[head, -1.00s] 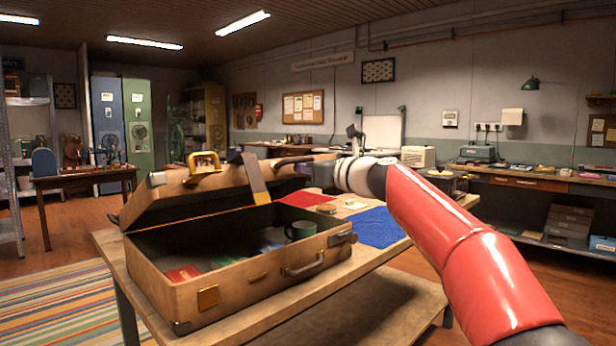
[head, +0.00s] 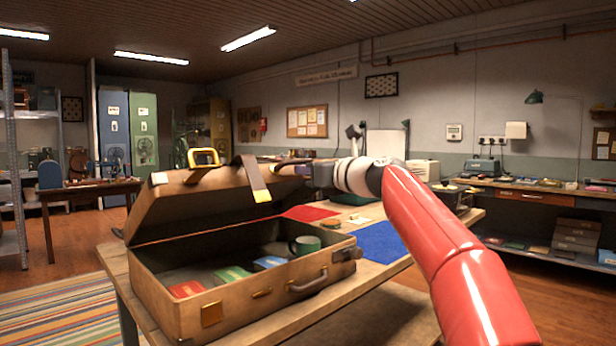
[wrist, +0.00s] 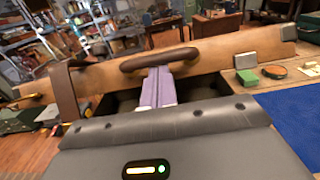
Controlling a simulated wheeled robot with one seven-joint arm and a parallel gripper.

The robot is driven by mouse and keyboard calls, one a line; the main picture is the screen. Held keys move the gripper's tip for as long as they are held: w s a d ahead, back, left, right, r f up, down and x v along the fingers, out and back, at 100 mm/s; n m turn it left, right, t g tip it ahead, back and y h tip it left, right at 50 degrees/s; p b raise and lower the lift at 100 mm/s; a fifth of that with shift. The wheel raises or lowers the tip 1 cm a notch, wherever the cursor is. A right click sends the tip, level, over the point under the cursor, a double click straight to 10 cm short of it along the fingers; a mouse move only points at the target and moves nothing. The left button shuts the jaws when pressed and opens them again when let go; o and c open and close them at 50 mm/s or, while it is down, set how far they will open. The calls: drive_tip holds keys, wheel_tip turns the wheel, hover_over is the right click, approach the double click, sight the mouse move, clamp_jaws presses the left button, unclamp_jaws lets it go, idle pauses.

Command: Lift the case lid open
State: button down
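The lid's dark brown handle (wrist: 158,60) shows in the wrist view along the lid's edge. My gripper (wrist: 155,78) has its purple fingers close together, with their tips at the handle, which hides the tips. In the head view my gripper (head: 294,168) is at the lid's right edge. A green mug (head: 304,244) and several coloured flat items lie inside the case.
A red mat (head: 308,213) and a blue mat (head: 382,242) lie on the table (head: 400,264) behind and right of the case. Open floor lies left, with a striped rug (head: 50,308).

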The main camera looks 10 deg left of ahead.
drive_tip(key=shift+w+a+r, duration=0.2)
drive_tip(key=shift+a+r, duration=0.1)
drive_tip(key=shift+r, duration=0.25)
drive_tip(key=shift+w+a+r, duration=0.15)
drive_tip(key=shift+a+r, duration=0.1)
drive_tip(key=shift+r, duration=0.3)
idle(0.6)
drive_tip(key=shift+s+d+f+b, duration=0.1)
drive_tip(key=shift+s+d+b, duration=0.2)
drive_tip(key=shift+d+b, duration=0.25)
drive_tip(key=b+v, duration=0.2)
drive_tip(key=v, duration=0.1)
drive_tip(key=shift+s+d, duration=0.1)
drive_tip(key=shift+s, duration=0.05)
drive_tip(key=b+v, duration=0.2)
drive_tip(key=v, duration=0.4)
drive_tip(key=shift+b, duration=0.35)
drive_tip(key=shift+s+d, duration=0.15)
drive_tip(key=shift+s, duration=0.05)
